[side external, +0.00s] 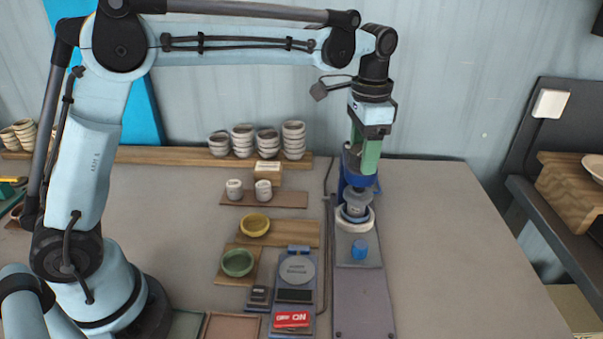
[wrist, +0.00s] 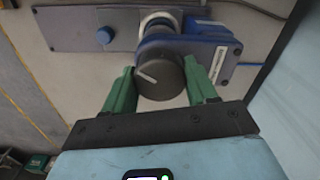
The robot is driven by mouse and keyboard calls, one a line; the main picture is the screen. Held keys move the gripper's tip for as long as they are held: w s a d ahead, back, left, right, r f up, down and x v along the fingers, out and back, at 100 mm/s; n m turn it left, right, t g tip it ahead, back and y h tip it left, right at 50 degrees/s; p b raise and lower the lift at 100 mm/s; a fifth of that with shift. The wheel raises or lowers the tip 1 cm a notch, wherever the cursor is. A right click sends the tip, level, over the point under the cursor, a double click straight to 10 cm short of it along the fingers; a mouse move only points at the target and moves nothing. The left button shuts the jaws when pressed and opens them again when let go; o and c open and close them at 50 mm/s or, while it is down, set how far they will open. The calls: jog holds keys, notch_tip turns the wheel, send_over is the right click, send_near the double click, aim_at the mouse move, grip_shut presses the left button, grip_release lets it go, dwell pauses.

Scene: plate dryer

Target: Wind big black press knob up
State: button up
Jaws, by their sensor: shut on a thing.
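The big black press knob (wrist: 160,82) faces up in the wrist view, round and dark with a pale pointer line on its top. It sits on the blue press head (wrist: 172,47), which also shows in the side view (side external: 350,182) below my gripper (side external: 364,160). My gripper points straight down, with its green fingers (wrist: 160,76) on opposite sides of the knob, shut on it. In the side view the fingers mostly hide the knob. Under the head are a grey cylinder (side external: 356,203) and a white ring (side external: 353,220).
A small blue button (side external: 360,248) is on the long grey press base (side external: 362,300). Stacked cups (side external: 243,141) stand behind. The table right of the press is clear.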

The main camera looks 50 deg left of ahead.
jog(key=n, duration=0.6)
jog(key=shift+n, duration=0.3)
dwell(0.4)
jog(key=o, duration=1)
jog(key=shift+o, duration=0.2)
jog(key=shift+r, duration=0.15)
notch_tip(320, 180, up, 12)
